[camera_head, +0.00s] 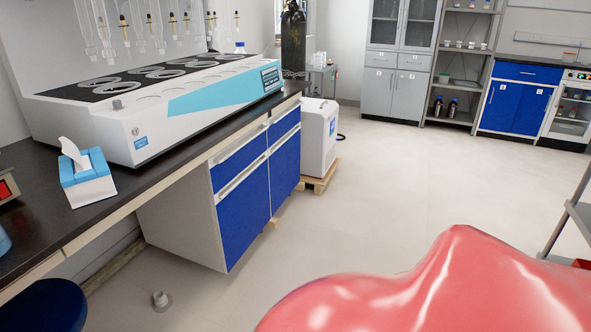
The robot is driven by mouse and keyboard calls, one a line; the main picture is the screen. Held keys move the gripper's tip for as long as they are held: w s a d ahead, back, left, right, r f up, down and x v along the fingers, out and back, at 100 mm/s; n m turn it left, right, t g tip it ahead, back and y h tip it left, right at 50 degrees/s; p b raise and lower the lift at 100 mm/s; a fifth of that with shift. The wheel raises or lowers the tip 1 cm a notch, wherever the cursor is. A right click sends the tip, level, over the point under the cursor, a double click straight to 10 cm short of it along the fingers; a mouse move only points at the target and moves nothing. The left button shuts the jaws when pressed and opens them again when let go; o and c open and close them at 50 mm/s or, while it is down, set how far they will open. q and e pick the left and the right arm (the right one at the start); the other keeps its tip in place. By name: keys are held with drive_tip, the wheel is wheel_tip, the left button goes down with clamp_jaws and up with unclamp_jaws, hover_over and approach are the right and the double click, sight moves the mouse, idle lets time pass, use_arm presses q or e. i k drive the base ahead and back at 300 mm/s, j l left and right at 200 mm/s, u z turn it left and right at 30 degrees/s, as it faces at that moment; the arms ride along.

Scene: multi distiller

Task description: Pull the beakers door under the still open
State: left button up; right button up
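The still (128,137) is a long white machine with a teal stripe and glassware above it, on the dark bench top. Under it is a white-sided cabinet (180,222) with blue fronts facing right. It has a near blue door (243,218) and a far blue door (285,172), each below a blue drawer. Both doors look shut, with pale handle strips along their top edges. I cannot tell which door is the beakers door, and no beakers show inside the cabinet. Neither of my grippers is in view.
A tissue box (88,182) sits on the bench's near part. A white unit (318,140) stands on a wooden pallet (320,178) just past the cabinet. Pale floor (400,190) right of the cabinet is clear. A floor fitting (161,299) and dark blue round seat (42,306) are near left.

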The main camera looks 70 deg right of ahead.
sight(241, 209)
drive_tip(key=z, duration=1.75)
